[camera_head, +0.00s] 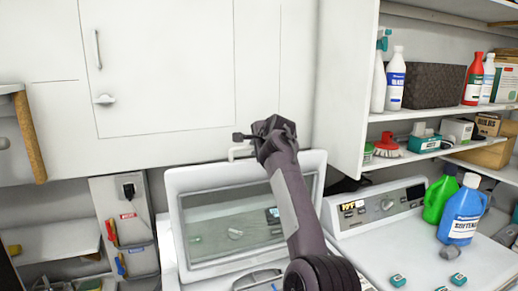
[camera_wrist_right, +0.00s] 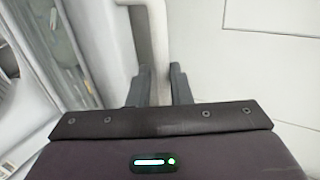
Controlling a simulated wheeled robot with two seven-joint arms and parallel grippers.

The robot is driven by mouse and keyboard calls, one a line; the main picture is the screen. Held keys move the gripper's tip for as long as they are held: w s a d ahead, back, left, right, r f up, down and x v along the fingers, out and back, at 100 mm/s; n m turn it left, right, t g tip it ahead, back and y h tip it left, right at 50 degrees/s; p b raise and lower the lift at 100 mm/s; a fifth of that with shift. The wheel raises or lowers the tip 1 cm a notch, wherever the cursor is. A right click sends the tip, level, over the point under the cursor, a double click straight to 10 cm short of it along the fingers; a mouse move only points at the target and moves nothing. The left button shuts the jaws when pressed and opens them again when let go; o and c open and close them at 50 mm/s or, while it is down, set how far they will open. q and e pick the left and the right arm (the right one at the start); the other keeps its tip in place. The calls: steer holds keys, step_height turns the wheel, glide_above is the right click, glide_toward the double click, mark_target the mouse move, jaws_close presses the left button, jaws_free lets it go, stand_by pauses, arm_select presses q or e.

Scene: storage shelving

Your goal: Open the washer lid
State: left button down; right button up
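The washer lid (camera_head: 181,226), a white frame with a glass window (camera_head: 230,225), stands raised above the washer (camera_head: 170,280), leaning back towards the wall. My right gripper (camera_head: 245,136) is just above the lid's top edge, beside a small white loop-shaped bar (camera_head: 232,153). In the right wrist view the fingers of my right gripper (camera_wrist_right: 160,88) are apart, with a pale bar (camera_wrist_right: 158,50) showing between them. I cannot tell whether they touch it. My right forearm hides the lid's right part. My left gripper is not in view.
A second white appliance with a control panel (camera_head: 380,207) stands at the right, with a green bottle (camera_head: 437,198) and a blue bottle (camera_head: 462,212) on top. Shelves with bottles and a dark basket (camera_head: 433,86) are above it. A white cabinet (camera_head: 165,70) is behind the lid.

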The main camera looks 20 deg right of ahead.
steer(key=b+v, duration=0.3)
steer(key=v, duration=0.3)
steer(key=shift+s, duration=0.15)
